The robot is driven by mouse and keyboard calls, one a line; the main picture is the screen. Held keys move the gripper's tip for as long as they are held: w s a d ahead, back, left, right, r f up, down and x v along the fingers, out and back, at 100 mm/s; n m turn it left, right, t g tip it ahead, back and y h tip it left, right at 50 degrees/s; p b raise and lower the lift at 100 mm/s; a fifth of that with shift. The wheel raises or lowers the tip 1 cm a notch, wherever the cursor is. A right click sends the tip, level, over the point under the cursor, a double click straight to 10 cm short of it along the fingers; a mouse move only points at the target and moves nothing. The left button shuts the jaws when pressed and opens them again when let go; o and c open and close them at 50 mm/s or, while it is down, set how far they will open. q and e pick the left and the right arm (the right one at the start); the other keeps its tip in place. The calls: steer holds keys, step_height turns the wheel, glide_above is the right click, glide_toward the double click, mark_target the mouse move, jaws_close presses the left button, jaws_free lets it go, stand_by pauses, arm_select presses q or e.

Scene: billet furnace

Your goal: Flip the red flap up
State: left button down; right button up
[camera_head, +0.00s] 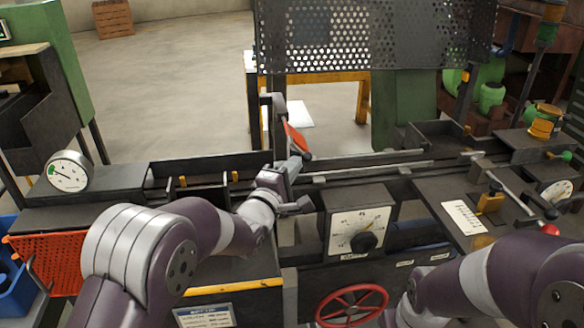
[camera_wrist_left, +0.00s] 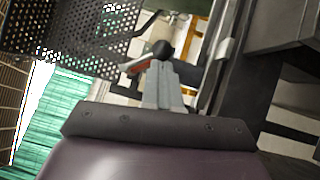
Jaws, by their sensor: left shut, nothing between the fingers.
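The red flap (camera_head: 295,137) is a small red plate beside a dark upright post, near the middle of the head view. It is tilted, and a black knob (camera_head: 307,156) shows at its lower end. My left gripper (camera_head: 295,164) is shut and empty, with its fingertips close beside the knob. In the left wrist view the shut fingers (camera_wrist_left: 162,85) point at the black knob (camera_wrist_left: 163,49), with a sliver of the red flap (camera_wrist_left: 140,66) beside it. I cannot tell whether they touch. My right arm shows at the lower right, but its gripper is out of view.
A perforated dark screen (camera_head: 375,38) stands behind the flap. A dial box (camera_head: 357,222) and a red handwheel (camera_head: 352,306) are right of my left arm. A round gauge (camera_head: 68,172) and a red mesh basket (camera_head: 45,262) are at the left. Rails run to the right.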

arm_select(q)
steer(key=n+t+b, duration=0.1)
steer(key=n+b, duration=0.1)
steer(key=b, duration=0.2)
steer(key=d+n+t+b, duration=0.1)
steer(key=n+b, duration=0.1)
steer(key=b, duration=0.2)
steer(key=d+n+t+b, duration=0.1)
steer(key=n+t+b, duration=0.1)
steer(key=b, duration=0.2)
steer(key=shift+w+d+f+n+y, duration=0.2)
steer(key=shift+f+n+y, duration=0.05)
steer(key=shift+n+y, duration=0.15)
steer(key=shift+w+d+r+n+t+y+b, duration=0.1)
steer(key=shift+d+r+n+t+y+b, duration=0.45)
steer(key=shift+b, duration=1.1)
steer(key=shift+s+d+r+n+t+y+b, duration=0.1)
steer(key=shift+r+n+y+b, duration=0.2)
steer(key=shift+n+b, duration=0.95)
steer(key=shift+w+d+r+n+t+y+b, duration=0.1)
steer(key=shift+d+r+n+t+y+b, duration=0.3)
steer(key=shift+b, duration=1.6)
steer(key=shift+a+r, duration=0.1)
steer(key=shift+r, duration=0.15)
